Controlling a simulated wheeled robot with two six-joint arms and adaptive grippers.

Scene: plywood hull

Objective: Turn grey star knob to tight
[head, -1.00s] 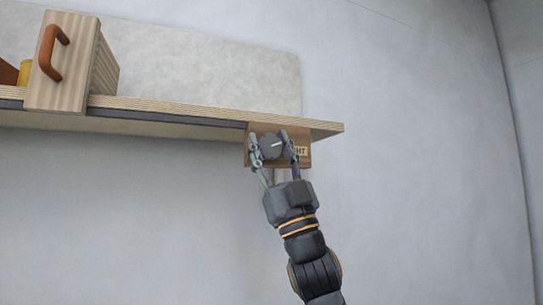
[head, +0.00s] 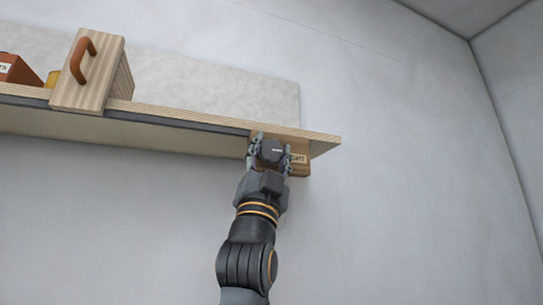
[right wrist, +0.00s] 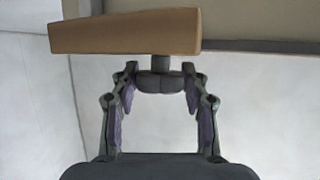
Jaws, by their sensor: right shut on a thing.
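The dark grey star knob (head: 271,152) sits on the front of a brown wooden block (head: 301,171) under the shelf's right end. A short pale mark on the knob points roughly right, toward a label (head: 299,159) on the block that is partly covered and ends in "HT". My right gripper (head: 273,147) reaches up from below and is shut on the knob, one finger on each side. In the right wrist view the knob (right wrist: 159,83) and its short stem show between the fingertips (right wrist: 160,72), below the block (right wrist: 125,32). My left gripper is not in view.
The plywood shelf (head: 200,117) runs along the wall above my arm. A wooden box with an orange handle (head: 83,60) stands on it at the left, near a red-brown box (head: 15,70) and a yellow item (head: 53,79). The space below the shelf is clear.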

